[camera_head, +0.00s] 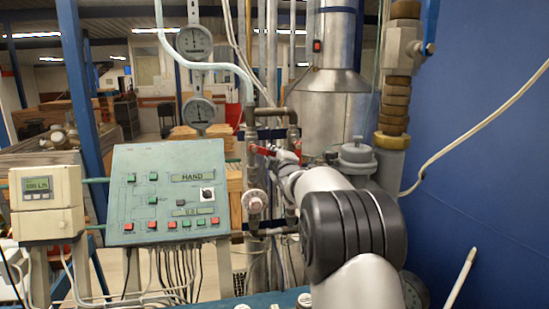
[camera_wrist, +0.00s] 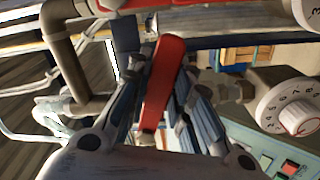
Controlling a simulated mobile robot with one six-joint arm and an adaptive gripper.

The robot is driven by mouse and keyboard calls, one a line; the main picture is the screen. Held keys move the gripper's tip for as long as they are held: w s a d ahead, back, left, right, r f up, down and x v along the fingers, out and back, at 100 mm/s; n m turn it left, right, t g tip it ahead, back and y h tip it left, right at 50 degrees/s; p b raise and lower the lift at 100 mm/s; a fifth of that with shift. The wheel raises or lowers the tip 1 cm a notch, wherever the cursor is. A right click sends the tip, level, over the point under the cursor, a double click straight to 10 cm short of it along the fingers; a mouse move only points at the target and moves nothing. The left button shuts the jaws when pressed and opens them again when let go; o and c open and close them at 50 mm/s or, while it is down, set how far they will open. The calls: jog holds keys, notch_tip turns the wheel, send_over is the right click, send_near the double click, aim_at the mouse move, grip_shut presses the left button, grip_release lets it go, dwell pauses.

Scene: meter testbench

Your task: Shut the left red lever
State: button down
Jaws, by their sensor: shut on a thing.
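The left red lever (camera_head: 262,150) sits on the left vertical pipe in the head view. In the wrist view the left red lever (camera_wrist: 163,75) lies lengthwise between the two fingers of my gripper (camera_wrist: 163,85), which is shut on it. In the head view my gripper (camera_head: 279,156) reaches the lever from the right, and its fingers are small and partly hidden by my arm. The right red lever (camera_head: 297,146) is on the pipe beside it, largely hidden behind my arm; it also shows at the top edge of the wrist view (camera_wrist: 128,3).
A white dial (camera_head: 254,201) sits below the left lever. A green control panel (camera_head: 170,192) and a beige meter (camera_head: 46,190) stand to the left. Two round gauges (camera_head: 194,42) hang above. A thick brass-ringed pipe (camera_head: 394,100) and a blue wall (camera_head: 480,150) are on the right.

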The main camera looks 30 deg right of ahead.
jog(key=shift+r, duration=0.15)
jog(key=c, duration=1.4)
grip_release()
jog(key=v, duration=0.7)
jog(key=shift+s+a, duration=0.1)
jog(key=shift+s, duration=0.15)
